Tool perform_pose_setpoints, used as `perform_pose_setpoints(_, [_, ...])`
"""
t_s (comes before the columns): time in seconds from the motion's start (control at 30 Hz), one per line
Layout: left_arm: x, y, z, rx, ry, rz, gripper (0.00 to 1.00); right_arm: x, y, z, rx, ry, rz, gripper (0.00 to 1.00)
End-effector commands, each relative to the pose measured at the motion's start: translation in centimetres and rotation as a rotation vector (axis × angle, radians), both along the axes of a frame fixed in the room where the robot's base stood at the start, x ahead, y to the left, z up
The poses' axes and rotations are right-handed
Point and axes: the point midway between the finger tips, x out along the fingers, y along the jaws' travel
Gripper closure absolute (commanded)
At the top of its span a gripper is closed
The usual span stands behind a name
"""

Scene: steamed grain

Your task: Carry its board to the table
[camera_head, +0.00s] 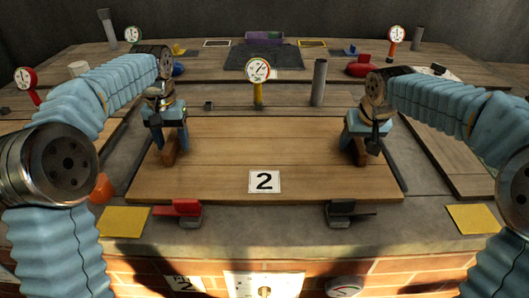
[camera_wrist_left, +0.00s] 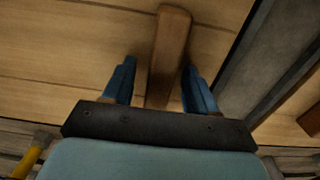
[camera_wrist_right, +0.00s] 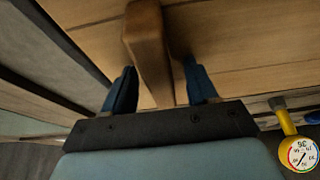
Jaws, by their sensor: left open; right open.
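A yellow-stemmed gauge (camera_head: 258,75) and a grey pipe (camera_head: 319,82) stand just behind the board. Red (camera_head: 178,210) and black (camera_head: 345,212) clamp-like pieces sit at its front edge. Yellow squares (camera_head: 124,220) flank the front. Another wooden surface (camera_head: 455,160) lies to the right.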

Motion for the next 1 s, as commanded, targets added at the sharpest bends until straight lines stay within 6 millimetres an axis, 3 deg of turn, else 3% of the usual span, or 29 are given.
perform_pose_setpoints(0.27, [0.0, 0.01, -0.13, 0.0, 0.0, 0.0, 0.43, 0.05, -0.01, -0.13, 0.0, 0.0, 0.0, 0.43])
perform_pose_setpoints(0.67, [0.01, 0.01, -0.1, 0.0, 0.0, 0.0, 1.0, 0.06, -0.01, -0.08, 0.0, 0.0, 0.0, 1.0])
perform_pose_setpoints(1.0, [0.01, 0.01, -0.09, 0.0, -0.001, 0.0, 1.0, 0.06, 0.0, -0.06, 0.0, -0.001, 0.0, 1.0])
